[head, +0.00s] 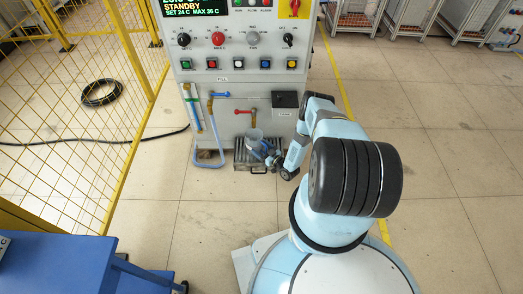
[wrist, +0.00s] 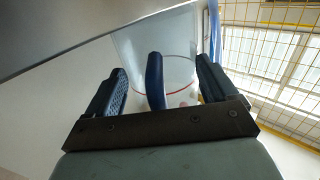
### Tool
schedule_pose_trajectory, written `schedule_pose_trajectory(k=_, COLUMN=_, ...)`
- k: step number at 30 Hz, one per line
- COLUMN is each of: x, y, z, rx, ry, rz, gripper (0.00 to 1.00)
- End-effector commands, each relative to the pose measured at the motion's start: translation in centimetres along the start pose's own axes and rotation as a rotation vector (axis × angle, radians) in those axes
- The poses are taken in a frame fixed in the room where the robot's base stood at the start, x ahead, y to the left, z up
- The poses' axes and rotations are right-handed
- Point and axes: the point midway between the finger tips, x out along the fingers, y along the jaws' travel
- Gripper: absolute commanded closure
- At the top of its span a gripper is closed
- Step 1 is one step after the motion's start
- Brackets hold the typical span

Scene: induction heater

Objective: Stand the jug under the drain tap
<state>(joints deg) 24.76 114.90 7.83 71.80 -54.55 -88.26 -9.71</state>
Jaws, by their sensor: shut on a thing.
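The jug (head: 254,136) is clear, with a blue handle, and is low in front of the machine at the metal grate (head: 241,158). I cannot tell whether its base rests on the grate. A red-handled tap (head: 246,111), likely the drain tap, is on the machine's front just above the jug. In the wrist view the jug (wrist: 172,50) has a red line around it, and its blue handle (wrist: 155,80) is between my fingers. My gripper (head: 275,161) is shut on that handle, to the right of the jug; the fingers also show in the wrist view (wrist: 160,82).
A blue-handled tap (head: 213,96) and a blue hose (head: 209,164) are left of the jug. A black box (head: 286,101) juts out on the right. A yellow mesh fence (head: 75,120) stands at left, with a blue bench (head: 70,262) nearer.

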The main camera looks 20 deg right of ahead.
Motion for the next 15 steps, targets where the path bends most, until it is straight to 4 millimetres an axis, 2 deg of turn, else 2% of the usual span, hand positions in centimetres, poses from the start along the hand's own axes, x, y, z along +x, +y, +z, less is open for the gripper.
schedule_pose_trajectory(k=3, x=0.02, y=0.00, z=0.74, rx=-0.001, ry=0.000, rz=0.000, gripper=0.47)
schedule_pose_trajectory(k=14, x=0.01, y=-0.07, z=0.98, rx=0.000, ry=0.000, rz=-0.001, gripper=0.47)
schedule_pose_trajectory(k=15, x=0.00, y=-0.08, z=1.06, rx=0.001, ry=0.000, rz=-0.001, gripper=0.13)
